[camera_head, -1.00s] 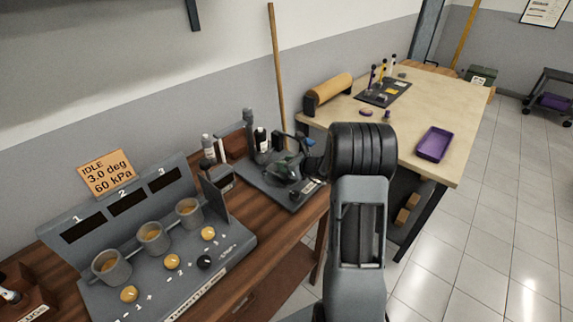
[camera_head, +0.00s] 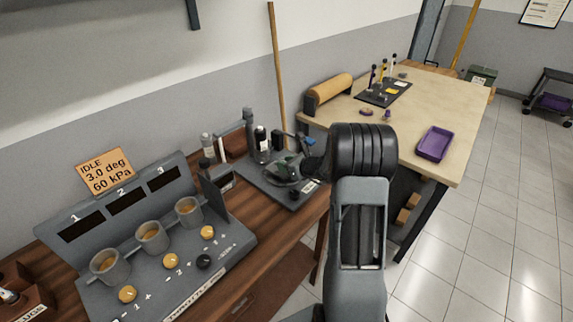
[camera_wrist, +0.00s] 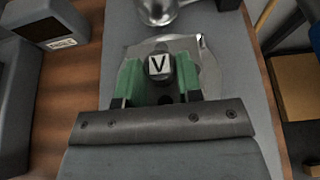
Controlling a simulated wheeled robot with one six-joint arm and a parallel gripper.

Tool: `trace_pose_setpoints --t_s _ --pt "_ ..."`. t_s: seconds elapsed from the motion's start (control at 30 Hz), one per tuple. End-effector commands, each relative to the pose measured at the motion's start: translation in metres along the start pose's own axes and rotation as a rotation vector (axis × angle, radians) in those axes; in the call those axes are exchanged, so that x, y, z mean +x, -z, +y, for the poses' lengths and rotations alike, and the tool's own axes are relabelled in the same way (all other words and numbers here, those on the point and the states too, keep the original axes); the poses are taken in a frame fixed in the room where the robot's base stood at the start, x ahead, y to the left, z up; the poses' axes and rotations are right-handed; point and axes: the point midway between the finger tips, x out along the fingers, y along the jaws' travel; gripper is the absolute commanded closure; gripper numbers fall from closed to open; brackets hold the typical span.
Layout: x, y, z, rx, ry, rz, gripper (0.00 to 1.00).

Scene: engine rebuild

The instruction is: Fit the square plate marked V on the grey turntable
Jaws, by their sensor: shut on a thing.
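The plate marked V (camera_wrist: 158,65) shows in the wrist view, with its black V on a white square on top of a dark round knob. My gripper (camera_wrist: 159,77) is shut on that knob, one green finger on each side. A shiny silver sheet (camera_wrist: 208,65) with a visible corner spreads under the fingers. The grey turntable is mostly hidden below it, and I cannot tell whether the plate is seated. In the head view my gripper (camera_head: 290,162) is low over the grey bench unit (camera_head: 268,186), partly hidden by my arm.
A silver cup-like part (camera_wrist: 157,10) lies just beyond the plate. Bottles (camera_head: 261,139) stand behind the unit. A console with several cups (camera_head: 152,237) is to the left. A pale table (camera_head: 410,120) with a purple tray (camera_head: 434,144) is at the right.

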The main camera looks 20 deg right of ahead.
Motion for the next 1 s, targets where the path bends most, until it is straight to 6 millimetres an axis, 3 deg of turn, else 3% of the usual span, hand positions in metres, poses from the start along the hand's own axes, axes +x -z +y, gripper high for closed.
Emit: trace_pose_setpoints --t_s 1.0 --pt "0.0036 0.0084 -0.0002 -0.001 0.000 -0.001 0.94"
